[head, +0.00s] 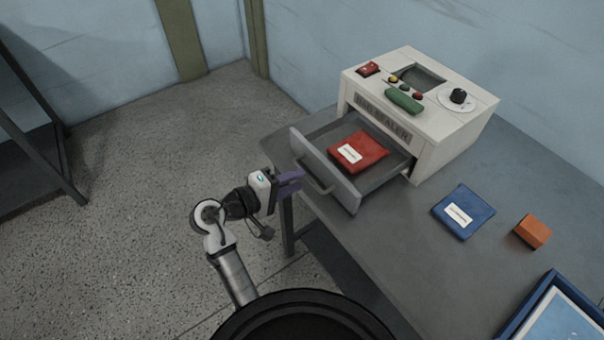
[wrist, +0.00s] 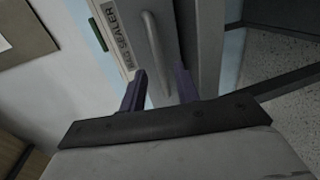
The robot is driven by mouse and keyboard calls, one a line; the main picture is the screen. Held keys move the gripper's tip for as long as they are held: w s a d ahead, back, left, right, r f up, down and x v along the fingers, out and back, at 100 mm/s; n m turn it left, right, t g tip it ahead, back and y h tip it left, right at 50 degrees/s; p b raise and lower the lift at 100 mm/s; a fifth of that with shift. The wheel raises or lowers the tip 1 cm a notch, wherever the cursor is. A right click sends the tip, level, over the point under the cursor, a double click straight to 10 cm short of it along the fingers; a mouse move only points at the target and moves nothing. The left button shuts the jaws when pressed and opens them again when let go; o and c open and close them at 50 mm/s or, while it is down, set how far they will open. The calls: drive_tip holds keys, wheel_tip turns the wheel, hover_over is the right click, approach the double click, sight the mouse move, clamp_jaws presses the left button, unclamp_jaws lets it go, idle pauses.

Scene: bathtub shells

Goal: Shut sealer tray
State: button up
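The bag sealer (head: 425,110) is a cream box on the grey table, with knobs and buttons on top. Its grey tray (head: 325,172) is pulled out at the front, with a red pouch (head: 358,150) with a white label lying in it. The tray's front has a bar handle (head: 315,178), which also shows in the wrist view (wrist: 155,42). My gripper (head: 292,182) is in front of the tray's front panel, close to the handle.
A blue pouch (head: 463,212) with a white label and an orange block (head: 533,231) lie on the table (head: 400,265) right of the sealer. A blue-rimmed tray (head: 530,305) is at the lower right. Open floor (head: 150,200) lies to the left.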

drive_tip(key=shift+x, duration=1.45)
clamp_jaws()
